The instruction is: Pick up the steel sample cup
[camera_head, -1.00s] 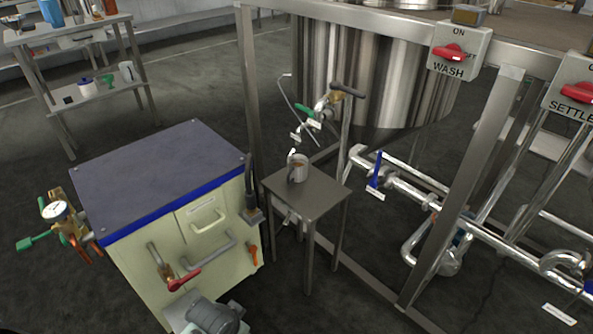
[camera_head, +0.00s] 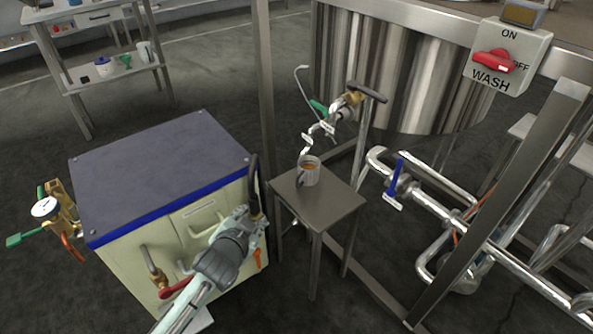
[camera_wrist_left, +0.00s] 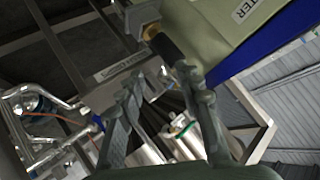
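The steel sample cup (camera_head: 309,172) stands upright on a small grey metal stand (camera_head: 333,212) in the head view. Something orange-brown shows inside its rim, and its handle is towards the left. My left gripper (camera_head: 252,219) is to the left of the cup and lower in the picture, in front of the cream cabinet and apart from the cup. In the left wrist view its two fingers (camera_wrist_left: 166,92) are spread with nothing held between them. I cannot clearly make out the cup in that view. My right gripper is not in view.
A cream cabinet (camera_head: 166,178) with a dark top stands left of the stand. A black-handled fitting (camera_head: 255,187) is close by my left gripper. A tap with a green handle (camera_head: 318,106) is above and behind the cup. A frame post and pipes (camera_head: 430,206) are at the right.

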